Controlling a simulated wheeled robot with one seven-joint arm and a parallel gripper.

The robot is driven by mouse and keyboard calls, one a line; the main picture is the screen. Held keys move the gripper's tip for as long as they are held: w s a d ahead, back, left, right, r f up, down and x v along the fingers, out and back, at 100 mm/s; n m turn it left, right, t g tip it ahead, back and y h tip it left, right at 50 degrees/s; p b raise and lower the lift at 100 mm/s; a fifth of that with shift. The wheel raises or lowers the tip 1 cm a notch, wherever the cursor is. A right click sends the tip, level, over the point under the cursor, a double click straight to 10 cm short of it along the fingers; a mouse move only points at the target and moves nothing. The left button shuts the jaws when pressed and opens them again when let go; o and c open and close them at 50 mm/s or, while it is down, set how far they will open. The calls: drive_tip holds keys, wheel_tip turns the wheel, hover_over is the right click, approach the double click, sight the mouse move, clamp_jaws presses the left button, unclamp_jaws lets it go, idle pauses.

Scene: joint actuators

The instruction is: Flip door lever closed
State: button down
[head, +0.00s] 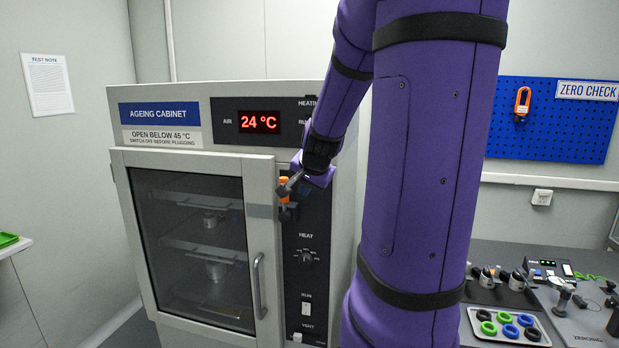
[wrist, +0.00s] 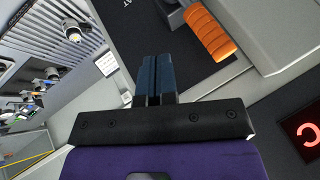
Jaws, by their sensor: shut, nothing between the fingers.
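The ageing cabinet's glass door (head: 200,245) looks shut against its frame, or nearly so. The door lever, with an orange grip (head: 284,193), is at the upper right of the door, on the dark control panel. In the wrist view the orange grip (wrist: 210,34) is large at the upper right. My gripper (head: 290,186) is at the lever in the head view and partly covers it. In the wrist view my gripper (wrist: 156,62) has its fingers together and empty, to the left of the orange grip. I cannot tell whether they touch the lever.
The door's metal handle (head: 259,287) stands out below the lever. The panel has a heat knob (head: 307,258), a run switch (head: 306,308) and a red 24 °C display (head: 259,122). A bench with a tray of coloured rings (head: 508,326) is at right.

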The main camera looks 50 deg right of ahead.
sight(284, 201)
drive_tip(key=shift+w+f, duration=0.25)
drive_tip(key=shift+w, duration=0.9)
drive_tip(key=shift+w+f, duration=0.2)
drive_tip(key=shift+w, duration=0.95)
